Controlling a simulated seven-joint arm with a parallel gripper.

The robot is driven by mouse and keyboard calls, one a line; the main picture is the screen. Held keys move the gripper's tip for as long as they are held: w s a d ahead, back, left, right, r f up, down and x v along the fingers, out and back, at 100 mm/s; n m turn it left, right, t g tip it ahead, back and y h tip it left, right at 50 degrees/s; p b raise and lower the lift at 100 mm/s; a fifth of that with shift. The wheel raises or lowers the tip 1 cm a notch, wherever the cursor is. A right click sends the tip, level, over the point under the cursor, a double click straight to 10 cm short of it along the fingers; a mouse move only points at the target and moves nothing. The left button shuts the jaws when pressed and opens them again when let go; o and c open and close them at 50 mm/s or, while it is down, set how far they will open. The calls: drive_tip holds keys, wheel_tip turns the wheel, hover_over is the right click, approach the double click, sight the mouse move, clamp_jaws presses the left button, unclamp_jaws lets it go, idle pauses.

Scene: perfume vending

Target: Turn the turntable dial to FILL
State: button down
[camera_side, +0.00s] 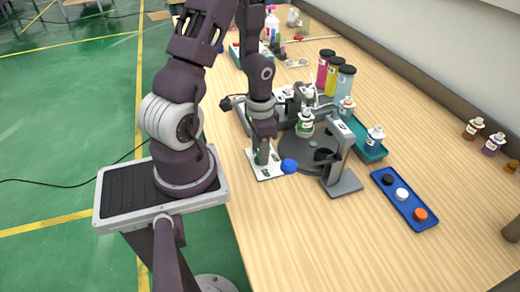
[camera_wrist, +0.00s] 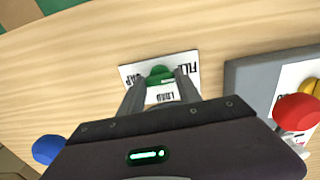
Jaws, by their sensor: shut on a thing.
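The green dial (camera_wrist: 160,74) sits on a white label plate (camera_wrist: 133,72) in the wrist view. FILL is printed at the plate's right, CAP at its left and LOAD nearest my gripper. My gripper (camera_wrist: 160,88) is shut on the dial, one finger on each side. In the side view my gripper (camera_side: 263,150) points down over the white plate (camera_side: 271,172), with a bit of green showing at its fingertips. I cannot tell where the dial points.
A grey stand (camera_side: 342,183) arches over the turntable. A blue ball (camera_side: 289,166) is close beside the plate. A blue tray (camera_side: 408,208) with several caps lies at right. Colored cylinders (camera_side: 327,72) stand behind. The front table is clear.

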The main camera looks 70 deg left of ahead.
drive_tip(key=c, duration=0.8)
unclamp_jaws()
drive_tip(key=shift+c, duration=0.2)
wheel_tip(320, 180, up, 7)
drive_tip(key=shift+r, duration=0.1)
drive_tip(key=s+d+r+t, duration=0.2)
drive_tip(key=d+r, duration=0.5)
drive_tip(key=r, duration=0.2)
drive_tip(key=s+d+r+t, duration=0.3)
drive_tip(key=d+r, duration=0.5)
drive_tip(key=r, duration=0.2)
drive_tip(key=shift+r+t, duration=0.3)
